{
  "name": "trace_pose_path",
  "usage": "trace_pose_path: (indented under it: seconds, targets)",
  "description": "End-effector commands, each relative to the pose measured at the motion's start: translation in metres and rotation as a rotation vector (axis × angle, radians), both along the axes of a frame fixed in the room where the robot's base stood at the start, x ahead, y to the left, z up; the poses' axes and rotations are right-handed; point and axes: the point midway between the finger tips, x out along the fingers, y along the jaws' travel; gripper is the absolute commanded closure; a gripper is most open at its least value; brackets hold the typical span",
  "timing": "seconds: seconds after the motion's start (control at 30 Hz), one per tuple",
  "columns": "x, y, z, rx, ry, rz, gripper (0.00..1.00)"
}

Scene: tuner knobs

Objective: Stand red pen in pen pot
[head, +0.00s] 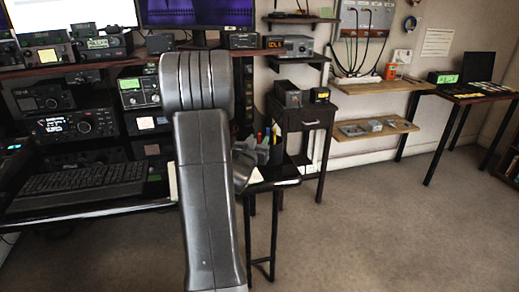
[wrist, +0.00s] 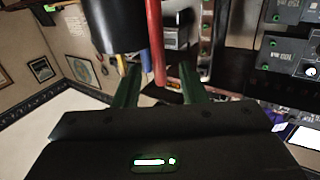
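The black pen pot (wrist: 112,22) is at the top of the wrist view, which looks upside down, with blue and yellow pens poking from its mouth. The red pen (wrist: 155,40) runs lengthwise along the pot's right edge and seems outside it, nearer the camera. Its end lies between the two greenish fingers of my gripper (wrist: 159,75). The fingers stand apart, with gaps on both sides of the pen. The pen's other end is cut off by the frame. In the head view the pot (head: 276,154) is at the desk's right end, beside my gripper (head: 252,150), partly hidden.
The desk (head: 95,207) holds a keyboard (head: 80,180) and several radios at left. A dark side table (head: 308,118) with small boxes stands behind the pot. Shelves (head: 375,130) line the wall to the right. The carpet (head: 390,230) at right is clear.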

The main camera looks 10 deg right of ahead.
Motion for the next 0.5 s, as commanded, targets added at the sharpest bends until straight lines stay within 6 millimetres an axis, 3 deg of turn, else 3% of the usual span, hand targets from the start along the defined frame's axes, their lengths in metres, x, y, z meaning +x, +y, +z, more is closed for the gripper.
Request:
trace_pose_path:
  seconds: [0.07, 0.23, 0.5]
  targets:
    - [-0.0001, 0.0002, 0.0001, 0.0, 0.0, 0.0, 0.64]
    - [-0.0003, 0.0003, 0.0002, 0.0, 0.0, 0.0, 0.98]
    - [-0.0004, 0.0003, 0.0003, 0.0, -0.001, 0.0, 1.0]
